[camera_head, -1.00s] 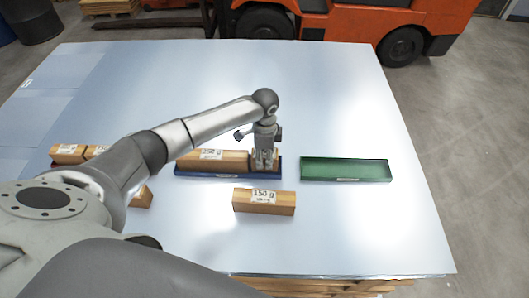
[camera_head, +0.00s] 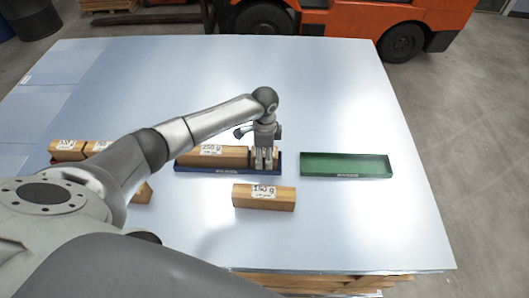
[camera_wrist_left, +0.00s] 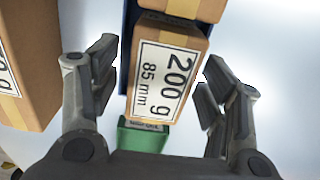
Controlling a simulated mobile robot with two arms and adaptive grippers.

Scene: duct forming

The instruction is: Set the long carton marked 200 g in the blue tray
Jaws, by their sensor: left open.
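My left gripper (camera_head: 264,163) is over the right end of the blue tray (camera_head: 215,172). In the left wrist view its fingers (camera_wrist_left: 172,88) are open, one on each side of a brown carton marked 200 g, 85 mm (camera_wrist_left: 150,105). That carton stands at the tray's right end, mostly hidden by the fingers in the head view. A longer brown carton, its label seeming to read 250 g (camera_head: 212,157), lies in the same tray to its left. The blue tray's edge also shows in the left wrist view (camera_wrist_left: 126,50). My right gripper is out of view.
A carton marked 150 g (camera_head: 246,203) lies on the table in front of the blue tray. An empty green tray (camera_head: 345,175) is to the right. More cartons (camera_head: 68,150) are at the left, partly behind my arm. The table's far half (camera_head: 190,75) is clear.

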